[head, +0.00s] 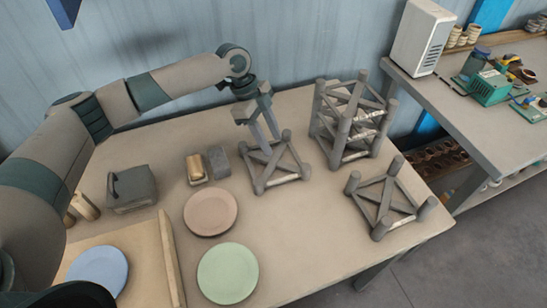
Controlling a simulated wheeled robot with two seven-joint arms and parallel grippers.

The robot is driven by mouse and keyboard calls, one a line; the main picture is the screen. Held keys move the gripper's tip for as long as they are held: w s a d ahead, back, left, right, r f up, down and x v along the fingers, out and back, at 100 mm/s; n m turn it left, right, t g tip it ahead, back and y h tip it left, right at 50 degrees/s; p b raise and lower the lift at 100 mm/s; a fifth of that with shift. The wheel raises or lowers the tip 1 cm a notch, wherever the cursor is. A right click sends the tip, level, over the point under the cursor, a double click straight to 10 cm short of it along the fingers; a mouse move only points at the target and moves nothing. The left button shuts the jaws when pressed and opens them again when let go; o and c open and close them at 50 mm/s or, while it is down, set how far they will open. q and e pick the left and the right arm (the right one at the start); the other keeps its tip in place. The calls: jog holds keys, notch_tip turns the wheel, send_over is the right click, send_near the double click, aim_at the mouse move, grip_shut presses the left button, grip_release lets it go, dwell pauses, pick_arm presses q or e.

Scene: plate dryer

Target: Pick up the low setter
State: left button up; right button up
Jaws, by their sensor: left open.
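Low grey setter frames with corner posts and crossed bars stand on the table. One setter (272,176) is at the table's middle, directly below my left gripper (266,138). The gripper points down with its two fingers apart, at the setter's far side. I cannot tell whether the fingers touch it or straddle a bar. Another low setter (387,208) stands apart near the table's right front edge. A taller stack of setters (350,120) stands behind and to the right of the gripper. My right gripper is not in view.
A pink plate (210,212) and a green plate (228,273) lie in front on the table (310,235). A blue plate (98,270) lies on a board at left. A grey lidded box (132,190) and small blocks (218,161) stand left of the middle setter.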

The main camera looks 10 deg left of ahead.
aim_at(284, 164)
pick_arm(q)
jog(key=p+x, duration=0.1)
jog(key=x, duration=0.2)
jog(key=shift+d+f, duration=0.1)
jog(key=shift+f, duration=0.05)
jog(key=shift+d+f, duration=0.1)
jog(key=shift+f, duration=0.2)
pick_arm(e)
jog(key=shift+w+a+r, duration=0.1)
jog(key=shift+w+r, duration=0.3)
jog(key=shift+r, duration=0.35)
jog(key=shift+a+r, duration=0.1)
pick_arm(q)
jog(key=shift+s+d+f+p, duration=0.15)
jog(key=shift+d+f+p, duration=0.25)
jog(key=shift+f+p, duration=0.15)
jog(key=p+x, duration=0.1)
jog(key=x, duration=0.2)
jog(key=shift+p, duration=0.3)
jog(key=shift+d+f, duration=0.2)
jog(key=shift+f, duration=0.25)
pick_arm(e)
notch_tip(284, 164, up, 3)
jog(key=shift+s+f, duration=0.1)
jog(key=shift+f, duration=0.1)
pick_arm(q)
grip_shut()
